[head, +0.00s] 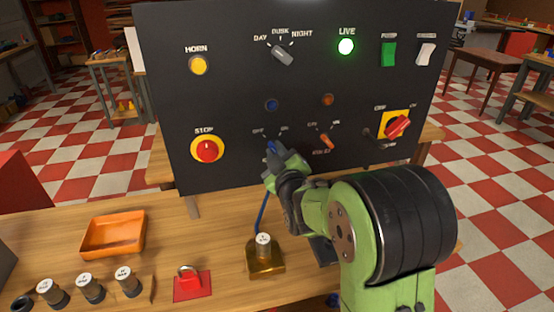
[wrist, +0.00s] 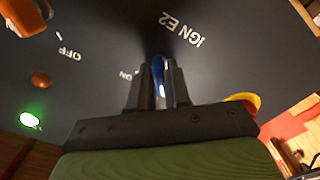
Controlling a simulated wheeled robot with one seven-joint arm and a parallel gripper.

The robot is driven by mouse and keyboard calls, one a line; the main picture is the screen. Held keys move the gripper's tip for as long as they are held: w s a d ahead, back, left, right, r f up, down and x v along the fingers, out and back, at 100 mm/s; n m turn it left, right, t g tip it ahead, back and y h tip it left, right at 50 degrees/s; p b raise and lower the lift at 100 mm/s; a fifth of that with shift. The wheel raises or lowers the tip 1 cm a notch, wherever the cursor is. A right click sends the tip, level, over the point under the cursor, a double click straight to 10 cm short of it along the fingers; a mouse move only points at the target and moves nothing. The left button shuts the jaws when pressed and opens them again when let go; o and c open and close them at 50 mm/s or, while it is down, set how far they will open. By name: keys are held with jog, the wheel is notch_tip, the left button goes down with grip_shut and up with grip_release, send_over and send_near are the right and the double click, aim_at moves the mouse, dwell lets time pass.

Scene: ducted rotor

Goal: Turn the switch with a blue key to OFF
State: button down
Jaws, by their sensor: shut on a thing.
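The black panel (head: 240,75) carries the switch with the blue key (head: 270,147), low in the middle. It has OFF and ON labels above it. My gripper (wrist: 158,80) is shut on the blue key (wrist: 158,66), one finger on each side of it. My gripper also shows at the panel in the head view (head: 273,154). In the wrist view, an ON label shows beside the fingers and IGN E2 is printed nearby. The fingers cover much of the switch, so I cannot tell which label the key points to.
An orange key switch (head: 325,140) sits just right. The red STOP button (head: 207,149) is left, and a red rotary switch (head: 397,125) is far right. The LIVE lamp (head: 346,46) glows green. A brass block (head: 266,260) and an orange tray (head: 113,234) stand on the bench.

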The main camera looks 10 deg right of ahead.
dwell(0.4)
jog(key=c, duration=1.2)
grip_release()
jog(key=shift+o, duration=0.2)
